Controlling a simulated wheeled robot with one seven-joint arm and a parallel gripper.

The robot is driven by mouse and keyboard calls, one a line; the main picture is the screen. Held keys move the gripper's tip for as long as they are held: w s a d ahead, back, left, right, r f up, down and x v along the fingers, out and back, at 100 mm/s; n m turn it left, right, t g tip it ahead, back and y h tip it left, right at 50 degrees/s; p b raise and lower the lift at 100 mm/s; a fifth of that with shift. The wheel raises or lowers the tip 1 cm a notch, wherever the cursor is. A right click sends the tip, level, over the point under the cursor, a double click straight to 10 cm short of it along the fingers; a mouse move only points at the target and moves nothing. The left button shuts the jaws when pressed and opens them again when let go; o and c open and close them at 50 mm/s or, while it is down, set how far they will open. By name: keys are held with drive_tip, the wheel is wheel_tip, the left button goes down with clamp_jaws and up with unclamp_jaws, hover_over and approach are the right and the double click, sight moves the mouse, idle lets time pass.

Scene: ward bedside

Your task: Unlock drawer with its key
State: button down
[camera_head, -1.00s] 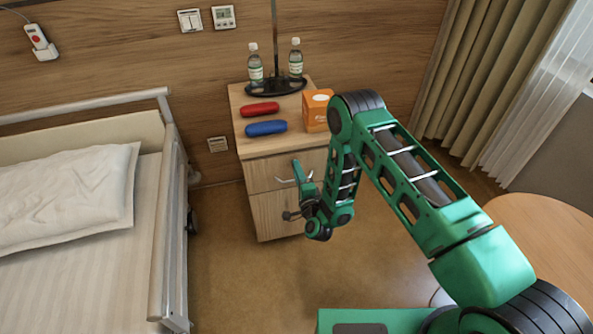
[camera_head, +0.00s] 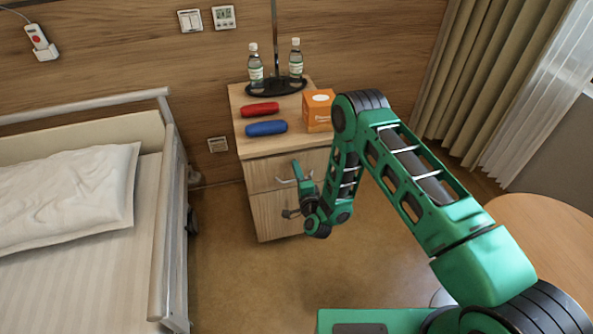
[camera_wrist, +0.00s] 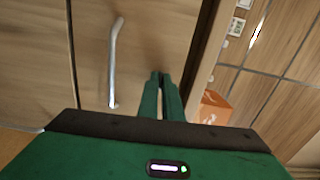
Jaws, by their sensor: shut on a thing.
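The bedside cabinet has an upper drawer (camera_head: 262,177) with a metal bar handle (camera_head: 284,181), and a lower front (camera_head: 268,213) below it. My gripper (camera_head: 296,165) is at the upper drawer's front, just above the handle. In the wrist view the two green fingers (camera_wrist: 160,80) are close together, with their tips at the wooden drawer front (camera_wrist: 155,35), beside the long handle (camera_wrist: 114,62). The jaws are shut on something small. The key and the lock cannot be made out; the fingers hide what lies between them.
On the cabinet top stand an orange box (camera_head: 319,110), a red case (camera_head: 260,109), a blue case (camera_head: 266,128) and two bottles on a black tray (camera_head: 262,90). The bed rail (camera_head: 160,240) is to the left. A round table (camera_head: 545,225) is at right.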

drive_tip(key=shift+s+d+f+n, duration=0.1)
drive_tip(key=shift+n, duration=4.25)
drive_tip(key=shift+f+n, duration=0.1)
drive_tip(key=shift+n, duration=4.25)
drive_tip(key=c, duration=1.9)
unclamp_jaws()
drive_tip(key=shift+c, duration=0.2)
drive_tip(key=shift+r, duration=0.1)
